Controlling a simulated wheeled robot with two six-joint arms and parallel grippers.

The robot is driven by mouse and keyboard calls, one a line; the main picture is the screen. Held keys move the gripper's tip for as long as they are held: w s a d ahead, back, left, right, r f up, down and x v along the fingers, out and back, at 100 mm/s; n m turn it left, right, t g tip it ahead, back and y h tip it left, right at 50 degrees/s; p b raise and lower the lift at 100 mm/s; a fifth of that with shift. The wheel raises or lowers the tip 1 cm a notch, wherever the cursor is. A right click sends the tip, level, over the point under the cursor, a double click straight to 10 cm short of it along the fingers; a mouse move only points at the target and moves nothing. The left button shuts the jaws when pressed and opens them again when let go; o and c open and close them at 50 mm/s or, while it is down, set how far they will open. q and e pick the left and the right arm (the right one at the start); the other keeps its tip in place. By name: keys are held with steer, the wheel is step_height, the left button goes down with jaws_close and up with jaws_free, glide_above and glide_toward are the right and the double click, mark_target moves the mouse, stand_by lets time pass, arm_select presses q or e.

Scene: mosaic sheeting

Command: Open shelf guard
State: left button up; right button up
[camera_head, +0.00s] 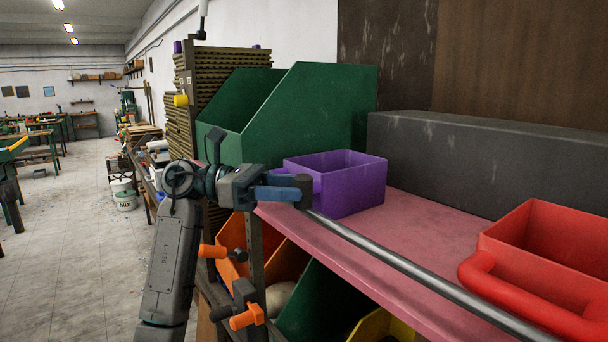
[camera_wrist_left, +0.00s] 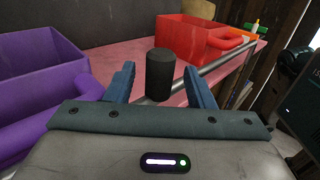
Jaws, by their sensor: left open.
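The shelf guard is a grey metal bar (camera_head: 420,278) along the front edge of the pink shelf (camera_head: 425,228). Its left end has a dark cylindrical knob (camera_head: 304,190). The bar also shows in the left wrist view (camera_wrist_left: 222,62), running away behind the knob (camera_wrist_left: 159,75). My left gripper (camera_head: 296,188) is at the knob. In the left wrist view its blue fingers (camera_wrist_left: 159,70) are open, one on each side of the knob. I cannot tell whether either finger touches it. The right gripper is not in view.
A purple bin (camera_head: 345,188) stands on the shelf just behind the left gripper. A red bin (camera_head: 550,245) with a thick handle stands at right, near the bar. A green bin (camera_head: 315,110) is at the back left. A long grey box (camera_head: 480,160) lines the shelf's rear.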

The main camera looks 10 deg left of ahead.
arm_select(q)
steer(key=shift+d+p, duration=0.4)
steer(key=shift+d, duration=1)
